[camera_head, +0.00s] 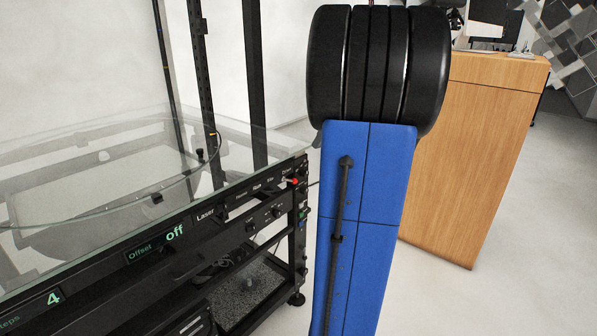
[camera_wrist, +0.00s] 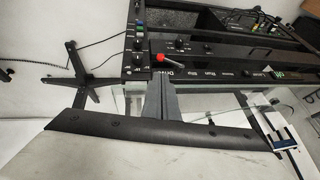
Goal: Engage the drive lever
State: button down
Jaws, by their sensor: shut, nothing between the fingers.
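The drive lever (camera_head: 293,181) is a small red-tipped lever at the right end of the turntable's black front panel. In the wrist view the red lever (camera_wrist: 161,57) points sideways to the right, beside the upside-down "Drive" label. My gripper (camera_wrist: 160,78) shows there as two grey fingers pressed together, with nothing between them. Its tips are just below the lever in the picture. I cannot tell whether they touch it. In the head view my gripper is not visible.
The turntable's glass top (camera_head: 110,150) lies left of my blue arm. The panel (camera_head: 170,240) carries several knobs and displays reading "off" and "4". A wooden cabinet (camera_head: 470,150) stands at the right. A black star-shaped foot (camera_wrist: 82,78) shows on the floor in the wrist view.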

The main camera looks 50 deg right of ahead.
jog(key=x, duration=1.4)
jog(key=shift+a, duration=0.1)
jog(key=shift+f+y, duration=0.3)
jog(key=shift+y, duration=0.2)
jog(key=shift+a+f+m+y, duration=0.35)
jog(key=shift+f+y, duration=0.5)
jog(key=shift+y, duration=0.2)
jog(key=shift+a+f+m+y, duration=0.25)
jog(key=shift+a+f+y, duration=0.1)
jog(key=shift+f+y, duration=0.65)
jog(key=shift+a+f+m+y, duration=0.35)
jog(key=shift+f+y, duration=0.35)
jog(key=shift+y, duration=0.45)
jog(key=shift+s+a+f, duration=0.1)
jog(key=shift+a+f, duration=0.1)
